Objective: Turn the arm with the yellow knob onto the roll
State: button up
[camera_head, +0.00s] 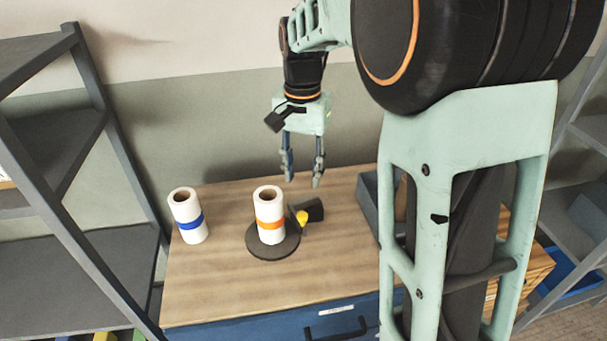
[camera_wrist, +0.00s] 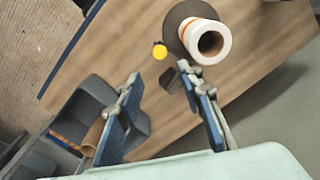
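A white roll with an orange band (camera_head: 270,222) stands upright on a dark round base (camera_head: 262,250) on the table; it also shows in the wrist view (camera_wrist: 212,42). The yellow knob (camera_head: 302,217) is just right of the roll, beside a dark block-like arm (camera_head: 315,209). In the wrist view the knob (camera_wrist: 160,51) appears apart from the roll, and a dark piece (camera_wrist: 169,80) shows between my fingers. My gripper (camera_head: 302,181) is open and empty, pointing down above the table behind the roll. How the arm joins the base is hidden.
A second white roll with a blue band (camera_head: 188,222) stands at the left on the wooden table (camera_head: 220,285). A grey bin (camera_head: 368,208) sits at the right; a brown tube (camera_wrist: 92,135) lies in it. Grey shelves (camera_head: 60,235) flank the table. The table's front left is clear.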

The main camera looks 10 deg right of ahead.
jog(key=d+f+m+y, duration=0.1)
jog(key=d+m, duration=0.1)
jog(key=s+d+f+m+g+y, duration=0.1)
jog(key=d+m, duration=0.1)
jog(key=s+d+f+m+y+b, duration=0.1)
jog(key=d+f+m, duration=0.1)
jog(key=d, duration=0.1)
jog(key=shift+s+m+y, duration=0.25)
jog(key=shift+m+y, duration=0.15)
grip_shut()
jog(key=d+m+t+y, duration=0.2)
jog(key=d+m+y, duration=0.2)
jog(key=d+m, duration=0.3)
send_near(302, 214)
notch_tip(302, 214, down, 6)
jog(key=a, duration=0.2)
jog(key=shift+m+t+p, duration=0.3)
jog(key=shift+p, duration=0.15)
jog(key=shift+s+a, duration=0.15)
jog(key=a+m, duration=0.1)
jog(key=a+m+t, duration=0.1)
jog(key=shift+w+a+b, duration=0.35)
jog(key=shift+a, duration=0.05)
jog(key=shift+d, duration=0.1)
